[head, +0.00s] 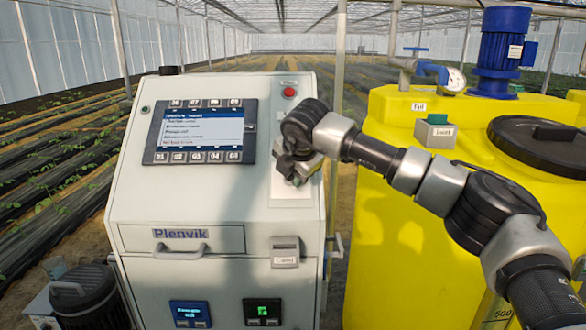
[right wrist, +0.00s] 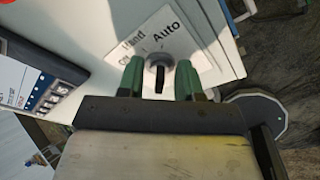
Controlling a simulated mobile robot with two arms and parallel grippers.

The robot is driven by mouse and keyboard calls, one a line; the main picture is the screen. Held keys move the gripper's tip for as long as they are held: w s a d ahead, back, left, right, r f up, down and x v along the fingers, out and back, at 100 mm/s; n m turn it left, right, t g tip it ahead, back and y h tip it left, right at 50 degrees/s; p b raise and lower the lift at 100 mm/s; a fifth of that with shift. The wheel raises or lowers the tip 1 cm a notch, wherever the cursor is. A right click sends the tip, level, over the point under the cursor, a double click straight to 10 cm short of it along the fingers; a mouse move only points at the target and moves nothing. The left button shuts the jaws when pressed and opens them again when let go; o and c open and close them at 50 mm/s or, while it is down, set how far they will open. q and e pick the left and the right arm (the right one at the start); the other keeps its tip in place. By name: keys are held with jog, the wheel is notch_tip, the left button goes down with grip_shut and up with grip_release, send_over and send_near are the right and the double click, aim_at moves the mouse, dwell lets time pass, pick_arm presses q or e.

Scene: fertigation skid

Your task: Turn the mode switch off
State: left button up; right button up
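The mode switch (right wrist: 154,70) shows in the right wrist view as a round grey knob with a dark bar handle, on a white plate (right wrist: 205,50) marked Hand and Auto, with a partly readable third word that looks like Off. I cannot tell surely which word the handle points at. My right gripper (right wrist: 160,78) is open, with one green finger on each side of the knob. Whether the fingers touch it I cannot tell. In the head view my right gripper (head: 297,165) is at the cabinet's front right and hides the switch. My left gripper is not in view.
The white Plenvik cabinet (head: 150,205) carries a menu screen (head: 200,132) left of my gripper and a red button (head: 289,92) above it. A drawer and two small displays are below. A yellow tank (head: 390,235) with a blue motor (head: 501,50) stands right, behind my arm.

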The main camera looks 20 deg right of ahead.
jog(key=shift+f, duration=0.1)
grip_shut()
